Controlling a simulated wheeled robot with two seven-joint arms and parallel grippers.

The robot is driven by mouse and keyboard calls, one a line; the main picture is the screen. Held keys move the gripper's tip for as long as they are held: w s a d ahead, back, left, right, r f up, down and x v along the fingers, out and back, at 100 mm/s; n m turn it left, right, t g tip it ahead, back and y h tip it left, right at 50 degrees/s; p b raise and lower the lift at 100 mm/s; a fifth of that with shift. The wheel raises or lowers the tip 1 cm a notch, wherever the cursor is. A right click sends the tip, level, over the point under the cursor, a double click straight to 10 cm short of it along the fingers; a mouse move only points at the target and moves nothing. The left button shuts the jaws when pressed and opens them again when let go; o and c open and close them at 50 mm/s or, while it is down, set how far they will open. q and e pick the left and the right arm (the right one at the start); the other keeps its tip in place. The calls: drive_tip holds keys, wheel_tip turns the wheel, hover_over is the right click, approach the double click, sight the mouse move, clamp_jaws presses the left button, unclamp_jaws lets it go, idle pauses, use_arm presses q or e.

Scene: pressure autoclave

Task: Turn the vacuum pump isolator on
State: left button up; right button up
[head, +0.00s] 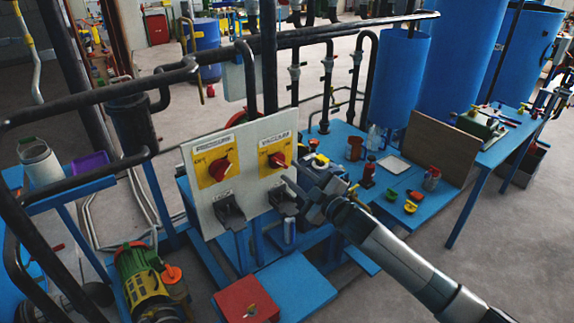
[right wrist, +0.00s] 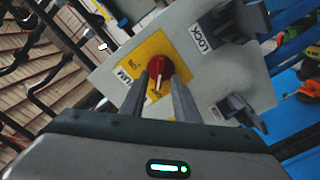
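The vacuum isolator is a red rotary knob (head: 277,160) on a yellow plate under a VACUUM label, on the right half of a pale grey panel (head: 210,205). In the right wrist view the red knob (right wrist: 157,67) shows just beyond my fingertips, its handle pointing down between them. Its on or off setting is too small to read. My right gripper (head: 298,183) is in front of the panel, right of and below the knob. Its two fingers (right wrist: 160,85) are apart with nothing clearly gripped; contact with the knob cannot be told. My left gripper is not visible.
A similar red pressure knob (head: 220,169) sits left on the panel. Two dark lock brackets, including the left one (head: 231,215), jut out below the knobs. Dark pipes (head: 200,65) run above and left. A blue table (head: 385,170) with small items stands right.

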sight(283, 166)
drive_tip(key=shift+p+x, duration=0.35)
drive_tip(key=shift+x, duration=1.45)
clamp_jaws()
